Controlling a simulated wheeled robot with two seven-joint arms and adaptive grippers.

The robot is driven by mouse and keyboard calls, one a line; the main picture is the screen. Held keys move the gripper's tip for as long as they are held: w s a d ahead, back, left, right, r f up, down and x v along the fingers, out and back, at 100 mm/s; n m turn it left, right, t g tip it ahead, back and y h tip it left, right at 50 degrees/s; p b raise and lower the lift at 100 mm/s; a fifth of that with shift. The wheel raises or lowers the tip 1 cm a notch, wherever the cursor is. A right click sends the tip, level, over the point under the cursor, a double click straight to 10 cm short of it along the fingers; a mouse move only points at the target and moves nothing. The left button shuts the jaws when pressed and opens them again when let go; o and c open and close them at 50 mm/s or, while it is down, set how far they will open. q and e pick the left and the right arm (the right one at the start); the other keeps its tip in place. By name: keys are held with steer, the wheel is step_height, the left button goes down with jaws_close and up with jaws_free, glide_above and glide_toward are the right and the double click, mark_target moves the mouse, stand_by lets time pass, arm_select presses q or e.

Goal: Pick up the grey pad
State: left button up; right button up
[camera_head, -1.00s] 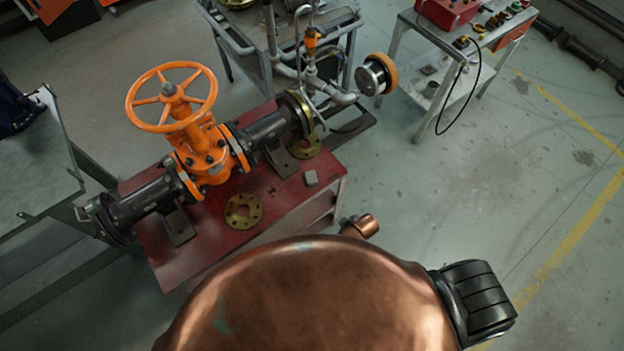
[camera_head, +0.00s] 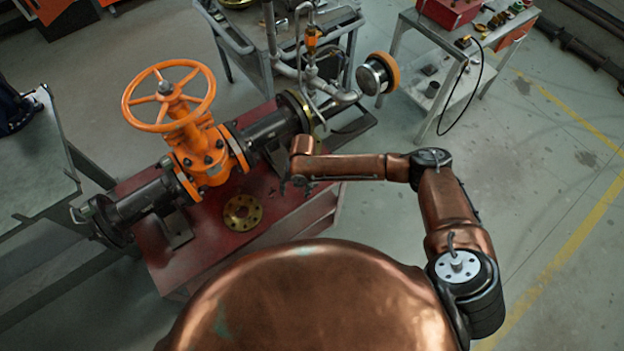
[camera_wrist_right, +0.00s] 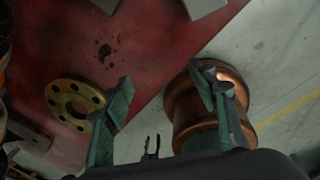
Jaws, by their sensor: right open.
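The grey pad shows in the right wrist view as a flat grey piece (camera_wrist_right: 205,6) cut off by the top edge, on the red table top near its edge. In the head view my right arm covers the pad's place. My right gripper (camera_head: 294,188) is above the red table, right of the brass flange. In the right wrist view my right gripper (camera_wrist_right: 165,90) is open, its two fingers apart with nothing between them. The pad lies beyond the fingertips. My left gripper is not in view.
The red table (camera_head: 155,240) carries the orange gate valve (camera_head: 200,150) with black pipes and a loose brass flange (camera_head: 243,212). A grey cart (camera_head: 240,60) stands behind. A grey bench (camera_head: 40,165) is at the left.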

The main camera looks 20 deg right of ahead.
steer(key=w+d+r+n, duration=0.1)
steer(key=w+d, duration=0.1)
steer(key=w+d+r+n+h, duration=0.1)
steer(key=w+d, duration=0.1)
steer(key=d, duration=0.1)
steer(key=w+d+r, duration=0.1)
steer(key=w+d, duration=0.1)
steer(key=shift+w+d+r+n+h, duration=0.1)
steer(key=shift+d+r+n+h, duration=0.2)
steer(key=shift+r+n+h, duration=0.1)
steer(key=shift+d+f, duration=0.15)
steer(key=shift+f, duration=0.1)
step_height(320, 180, down, 7)
steer(key=shift+d+b, duration=0.1)
steer(key=shift+b, duration=0.25)
steer(key=shift+c, duration=0.7)
steer(key=c, duration=1.2)
